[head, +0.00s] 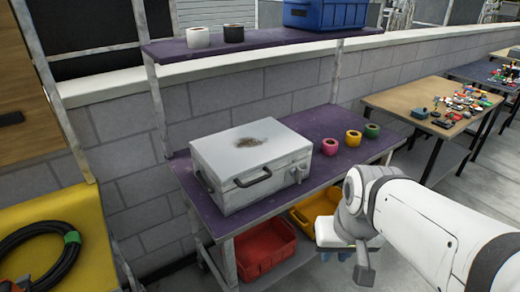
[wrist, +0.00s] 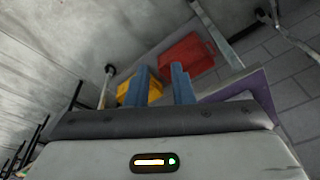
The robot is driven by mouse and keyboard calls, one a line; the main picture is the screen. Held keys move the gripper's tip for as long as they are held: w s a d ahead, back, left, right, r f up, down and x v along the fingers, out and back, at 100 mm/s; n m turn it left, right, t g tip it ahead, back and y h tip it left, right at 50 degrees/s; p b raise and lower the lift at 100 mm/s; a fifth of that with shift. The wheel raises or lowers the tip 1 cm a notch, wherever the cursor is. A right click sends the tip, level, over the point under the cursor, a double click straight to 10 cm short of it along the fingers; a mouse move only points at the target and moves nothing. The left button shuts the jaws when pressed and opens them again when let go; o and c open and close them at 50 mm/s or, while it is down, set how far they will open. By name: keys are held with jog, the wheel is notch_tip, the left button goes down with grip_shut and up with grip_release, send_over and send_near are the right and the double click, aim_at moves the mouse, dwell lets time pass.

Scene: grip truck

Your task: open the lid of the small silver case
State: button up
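The small silver case (head: 235,152) lies flat on the purple top of a metal table (head: 315,122), with its lid closed. Its lid has a dark brown stain on top. A dark handle (head: 253,179) and latches (head: 297,174) show on its sides. My gripper (head: 364,272) hangs low at the right, in front of the table and apart from the case. In the wrist view its two blue fingers (wrist: 162,78) stand apart with nothing between them. I cannot clearly make out the case in the wrist view.
Pink, yellow and green tape rolls (head: 353,138) stand right of the case. Red (head: 266,248) and yellow (head: 314,207) bins sit on the lower shelf. An upper shelf (head: 245,45) holds tape rolls and a blue crate (head: 325,13). Space above the lid is clear up to that shelf.

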jog(key=w+a+f+m+g+y+b, duration=0.1)
jog(key=w+a+f+y+b, duration=0.3)
jog(key=a, duration=0.3)
jog(key=m+t+y+b, duration=0.6)
jog(key=t+y+b, duration=0.1)
jog(key=y+b, duration=0.15)
send_near(257, 180)
jog(key=w+a+f, duration=0.2)
jog(key=shift+y, duration=0.35)
jog(key=x, duration=0.7)
jog(key=shift+s+a+r+p, duration=0.1)
jog(key=shift+a+r+p, duration=0.1)
jog(key=shift+p, duration=0.2)
grip_shut()
